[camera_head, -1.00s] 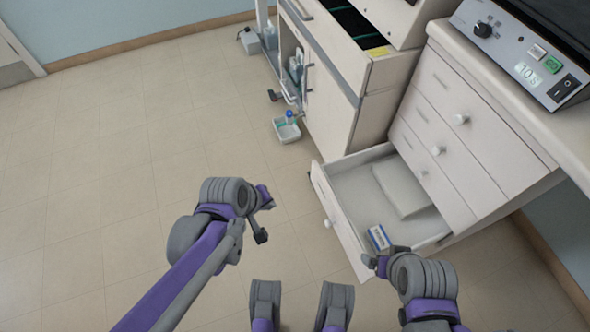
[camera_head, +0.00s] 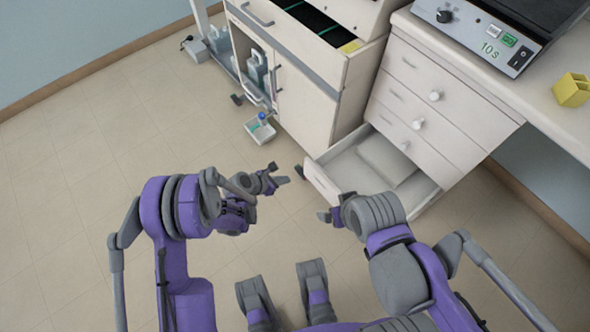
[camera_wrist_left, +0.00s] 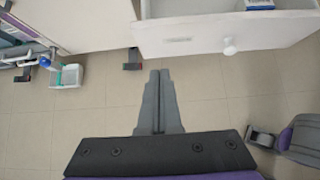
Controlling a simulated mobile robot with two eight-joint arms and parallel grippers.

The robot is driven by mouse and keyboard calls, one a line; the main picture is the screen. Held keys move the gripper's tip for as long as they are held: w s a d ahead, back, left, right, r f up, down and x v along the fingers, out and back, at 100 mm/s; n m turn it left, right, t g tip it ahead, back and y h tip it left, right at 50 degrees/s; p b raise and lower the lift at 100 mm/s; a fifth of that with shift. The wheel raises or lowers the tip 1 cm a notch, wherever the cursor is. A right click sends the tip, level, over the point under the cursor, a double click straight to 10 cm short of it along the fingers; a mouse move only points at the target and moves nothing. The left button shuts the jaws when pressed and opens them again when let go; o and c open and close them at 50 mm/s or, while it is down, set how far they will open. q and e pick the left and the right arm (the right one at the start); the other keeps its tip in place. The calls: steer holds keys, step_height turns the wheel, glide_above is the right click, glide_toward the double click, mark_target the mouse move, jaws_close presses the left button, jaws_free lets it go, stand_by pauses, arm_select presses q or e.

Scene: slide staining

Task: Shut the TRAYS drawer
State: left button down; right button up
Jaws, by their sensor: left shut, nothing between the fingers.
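The open bottom drawer (camera_head: 345,163) juts out of the white drawer unit. Its label is too small to read. Its front panel (camera_wrist_left: 280,32) and round white knob (camera_wrist_left: 229,47) show in the left wrist view. A blue and white box (camera_wrist_left: 260,4) shows inside at the top edge. My left gripper (camera_head: 279,174) is shut and empty, just left of the drawer front and apart from it. Its closed fingers (camera_wrist_left: 158,98) point towards the floor gap left of the knob. My right gripper (camera_head: 329,215) is near the drawer's front corner; its arm hides part of the drawer.
A white cabinet (camera_head: 290,85) with an open top drawer stands left of the unit. A counter with a control device (camera_head: 487,38) and a yellow holder (camera_head: 572,90) is at right.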

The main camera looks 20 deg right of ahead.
arm_select(q)
steer(key=b, duration=0.1)
glide_toward(313, 171)
step_height(313, 171, down, 4)
steer(key=shift+w+d+b, duration=0.1)
steer(key=shift+w+d, duration=0.15)
steer(key=shift+d, duration=0.35)
steer(key=shift+w+d+b, duration=0.1)
steer(key=shift+w+d, duration=0.2)
steer(key=shift+d, duration=0.3)
steer(key=shift+w+d+b, duration=0.1)
steer(key=shift+w+d, duration=0.15)
steer(key=shift+d, duration=0.35)
steer(key=shift+d, duration=0.15)
